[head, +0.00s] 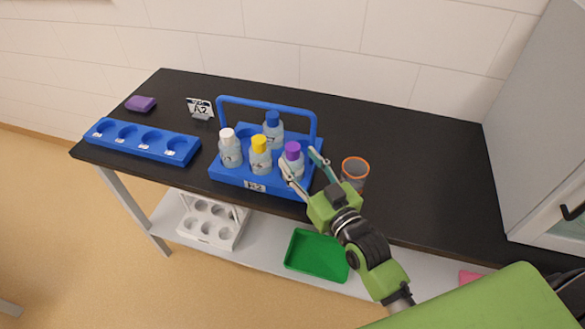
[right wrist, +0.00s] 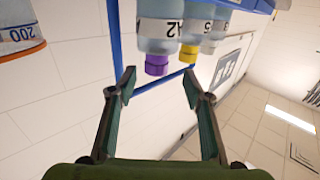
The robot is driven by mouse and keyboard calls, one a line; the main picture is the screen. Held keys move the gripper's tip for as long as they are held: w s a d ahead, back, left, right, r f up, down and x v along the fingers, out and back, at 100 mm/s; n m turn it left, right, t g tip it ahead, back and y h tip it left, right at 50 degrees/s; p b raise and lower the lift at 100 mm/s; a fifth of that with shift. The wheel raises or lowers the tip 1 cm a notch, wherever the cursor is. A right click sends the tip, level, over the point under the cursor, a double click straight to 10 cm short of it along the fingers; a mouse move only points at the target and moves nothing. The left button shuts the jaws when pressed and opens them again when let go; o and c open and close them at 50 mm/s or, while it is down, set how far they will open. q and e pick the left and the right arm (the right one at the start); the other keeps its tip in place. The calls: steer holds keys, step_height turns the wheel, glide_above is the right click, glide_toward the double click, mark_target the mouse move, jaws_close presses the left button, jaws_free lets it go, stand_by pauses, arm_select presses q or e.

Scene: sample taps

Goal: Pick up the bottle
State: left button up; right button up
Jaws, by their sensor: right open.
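A blue carrier (head: 228,177) with an arched handle holds several clear bottles on the black bench. They are a white-capped bottle (head: 231,155), a yellow-capped bottle (head: 260,163), a blue-capped bottle (head: 273,134) and a purple-capped bottle (head: 292,169). My right gripper (head: 302,158) is open, with its fingers pointing at the purple-capped bottle. In the right wrist view, which looks upside down, the purple cap (right wrist: 157,65) shows between and beyond the open fingertips (right wrist: 158,78); whether they touch it I cannot tell. My left gripper is not in view.
A clear beaker with an orange rim (head: 355,172) stands close right of my right gripper. A blue rack (head: 140,146), an A2 sign (head: 200,108) and a purple block (head: 141,104) are at left. The bench's right half is clear. A green tray (head: 317,256) lies below.

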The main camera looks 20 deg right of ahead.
mark_target(297, 153)
steer(key=shift+w+r, duration=0.1)
steer(key=shift+w, duration=0.15)
steer(key=w+p, duration=0.1)
steer(key=w, duration=0.3)
steer(key=shift+w+a+p, duration=0.1)
steer(key=shift+a+p, duration=0.05)
steer(key=shift+p, duration=0.15)
steer(key=shift+w+a, duration=0.1)
steer(key=shift+w, duration=0.2)
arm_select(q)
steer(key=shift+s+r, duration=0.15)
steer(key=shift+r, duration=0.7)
arm_select(e)
jaws_close()
